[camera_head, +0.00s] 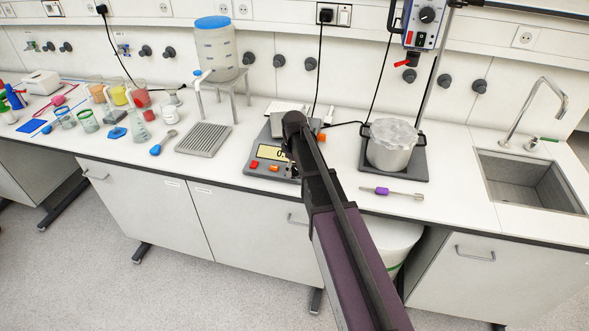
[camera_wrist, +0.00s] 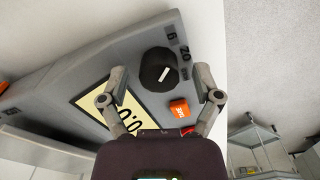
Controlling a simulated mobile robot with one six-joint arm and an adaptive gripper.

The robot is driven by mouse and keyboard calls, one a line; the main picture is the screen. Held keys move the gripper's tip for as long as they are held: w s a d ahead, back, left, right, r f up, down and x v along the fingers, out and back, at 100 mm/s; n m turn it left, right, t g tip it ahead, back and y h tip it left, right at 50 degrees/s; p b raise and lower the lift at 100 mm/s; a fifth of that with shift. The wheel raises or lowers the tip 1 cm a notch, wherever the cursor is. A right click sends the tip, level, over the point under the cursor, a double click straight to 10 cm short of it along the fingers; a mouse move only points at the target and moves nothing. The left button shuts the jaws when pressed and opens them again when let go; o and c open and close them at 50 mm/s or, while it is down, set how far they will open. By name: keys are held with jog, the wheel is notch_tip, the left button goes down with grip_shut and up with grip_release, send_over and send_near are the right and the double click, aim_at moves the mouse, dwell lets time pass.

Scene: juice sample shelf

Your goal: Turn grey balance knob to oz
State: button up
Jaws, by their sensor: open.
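The balance (camera_head: 248,170) stands on the bench, its lit display partly hidden behind my arm in the head view. In the wrist view its grey housing (camera_wrist: 135,50) shows at a tilt. A round dark grey knob (camera_wrist: 155,60) with a short white pointer line sits on its front panel. The line slants toward the upper right of the picture. Dark labels, seemingly "g" and "oz", stand above and right of the knob. My gripper (camera_wrist: 161,76) is open, one finger on each side of the knob in the picture. I cannot tell whether the fingers touch it.
On the panel, an orange button (camera_wrist: 179,108) sits close to the right finger, and the display (camera_wrist: 100,100) lies by the left finger. A pot on a dark stand (camera_head: 390,155) and a purple-handled tool (camera_head: 385,191) are right of the balance; a grey rack (camera_head: 203,139) is left.

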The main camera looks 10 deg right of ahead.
grip_shut()
jog(key=shift+m, duration=0.4)
jog(key=m, duration=0.8)
jog(key=shift+s, duration=0.1)
dwell(0.5)
grip_release()
